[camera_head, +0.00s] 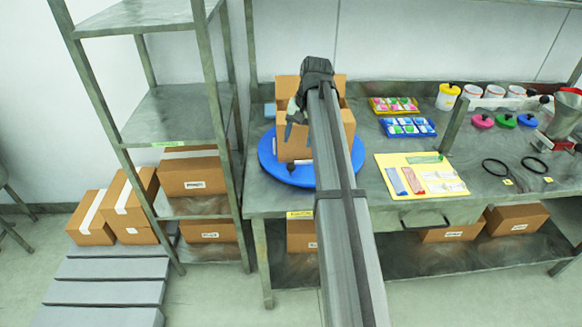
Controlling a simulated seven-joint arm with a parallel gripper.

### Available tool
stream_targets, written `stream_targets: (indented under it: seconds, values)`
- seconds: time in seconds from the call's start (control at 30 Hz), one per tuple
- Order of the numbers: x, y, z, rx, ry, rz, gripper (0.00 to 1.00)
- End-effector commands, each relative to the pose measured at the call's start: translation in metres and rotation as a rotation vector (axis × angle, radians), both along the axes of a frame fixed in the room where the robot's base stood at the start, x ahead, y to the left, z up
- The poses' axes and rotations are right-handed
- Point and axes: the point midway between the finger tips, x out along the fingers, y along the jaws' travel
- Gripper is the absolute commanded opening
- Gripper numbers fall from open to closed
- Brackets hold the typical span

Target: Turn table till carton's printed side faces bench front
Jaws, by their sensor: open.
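A brown open-topped carton (292,146) stands on a round blue turntable (270,160) at the left part of the bench. The carton's flaps are up. Its near face is partly covered by my arm, and I cannot tell which side is printed. A small dark knob (291,167) shows at the turntable's near left part. My gripper (292,122) is open, over the carton in this view, fingers pointing down and to the left. Whether it touches the carton cannot be told.
A metal shelf rack (222,110) stands close left of the turntable. On the bench to the right are a yellow board (398,188), a blue tray (427,133), a yellow tray (375,112), black rings (495,168) and a metal hopper (565,122). Cartons lie under the bench.

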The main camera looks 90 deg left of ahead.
Motion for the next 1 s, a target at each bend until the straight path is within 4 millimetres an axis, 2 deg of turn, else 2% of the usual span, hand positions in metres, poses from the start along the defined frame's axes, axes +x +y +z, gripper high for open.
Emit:
stream_targets:
  seconds: [0.3, 0.6, 0.8, 1.0]
  values:
    - [-0.010, 0.001, -0.055, -0.002, -0.001, -0.001, 0.57]
    - [-0.018, 0.003, -0.100, -0.001, -0.001, 0.000, 0.57]
    - [-0.022, 0.004, -0.116, 0.000, -0.001, 0.000, 0.57]
    - [-0.022, 0.004, -0.121, 0.001, 0.000, 0.000, 0.57]
